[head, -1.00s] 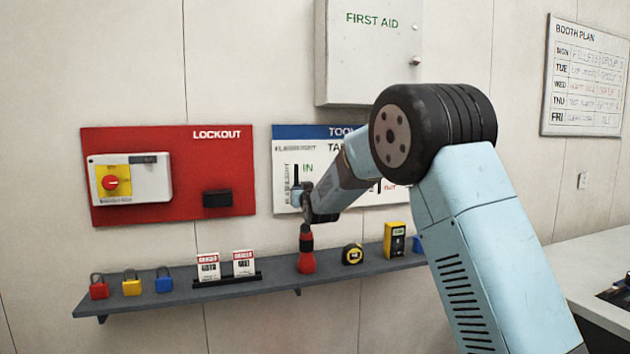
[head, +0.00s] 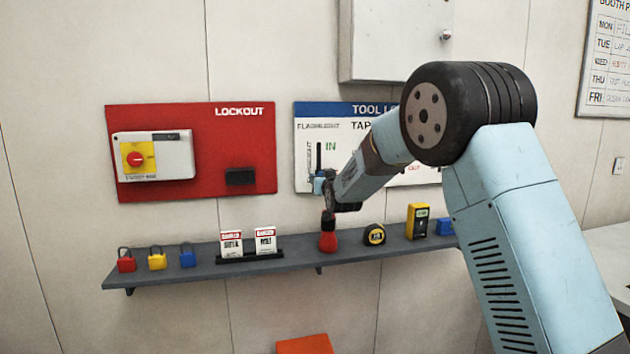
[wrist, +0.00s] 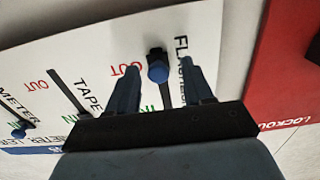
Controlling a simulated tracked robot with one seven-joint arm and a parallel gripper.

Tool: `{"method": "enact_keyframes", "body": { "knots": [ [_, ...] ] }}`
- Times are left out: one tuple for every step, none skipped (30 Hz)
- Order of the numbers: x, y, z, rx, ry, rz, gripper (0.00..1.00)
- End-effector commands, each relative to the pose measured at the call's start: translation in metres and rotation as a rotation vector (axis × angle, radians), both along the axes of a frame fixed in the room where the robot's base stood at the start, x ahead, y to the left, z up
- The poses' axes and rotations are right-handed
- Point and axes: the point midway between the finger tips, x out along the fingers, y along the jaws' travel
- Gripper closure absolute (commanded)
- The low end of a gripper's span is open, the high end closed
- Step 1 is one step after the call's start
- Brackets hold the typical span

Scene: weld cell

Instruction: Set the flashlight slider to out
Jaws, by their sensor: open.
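The flashlight slider is a blue knob (wrist: 158,72) on a dark slot in the white tool board (head: 306,178). In the wrist view the board appears upside down, and the knob sits at the slot's end beside the red OUT lettering, away from the green IN. My gripper (wrist: 160,68) is open, with one finger on each side of the knob and gaps visible between. In the head view my gripper (head: 328,190) is at the lower part of the flashlight slot (head: 318,156), below the green IN; my arm covers much of the board.
A tape slot (wrist: 66,90) and a meter knob (wrist: 18,130) lie beside it on the board. The red lockout panel (head: 215,120) is to the left in the head view. Below, a grey shelf (head: 205,270) holds padlocks, danger tags, a red bottle (head: 328,238) and a tape measure (head: 374,235).

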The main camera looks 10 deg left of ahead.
Motion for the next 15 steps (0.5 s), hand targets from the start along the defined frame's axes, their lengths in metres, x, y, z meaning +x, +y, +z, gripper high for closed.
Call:
{"method": "enact_keyframes", "body": {
  "knots": [
    [0.0, 0.0, 0.0, 0.0, -0.001, -0.001, 0.49],
    [0.0, -0.001, 0.001, 0.0, -0.001, -0.001, 0.49],
    [0.0, -0.001, 0.001, 0.0, -0.001, -0.001, 0.49],
    [-0.001, -0.002, 0.001, 0.0, -0.001, -0.001, 0.49],
    [-0.003, -0.002, 0.001, 0.0, -0.001, -0.001, 0.49],
    [-0.005, -0.004, 0.001, 0.0, -0.001, -0.001, 0.49],
    [-0.008, -0.005, 0.001, 0.0, 0.0, -0.001, 0.49],
    [-0.011, -0.006, 0.001, 0.0, 0.0, -0.001, 0.49],
    [-0.016, -0.008, 0.001, 0.0, -0.001, -0.001, 0.49],
    [-0.02, -0.01, 0.001, 0.001, 0.0, -0.001, 0.49],
    [-0.025, -0.013, 0.002, 0.002, -0.001, -0.001, 0.49],
    [-0.032, -0.016, 0.001, 0.001, 0.0, -0.001, 0.49],
    [-0.037, -0.018, 0.001, 0.001, 0.0, -0.001, 0.49],
    [-0.042, -0.021, 0.001, 0.002, 0.0, -0.001, 0.49],
    [-0.049, -0.024, 0.001, 0.001, 0.0, -0.001, 0.49]
  ]
}}
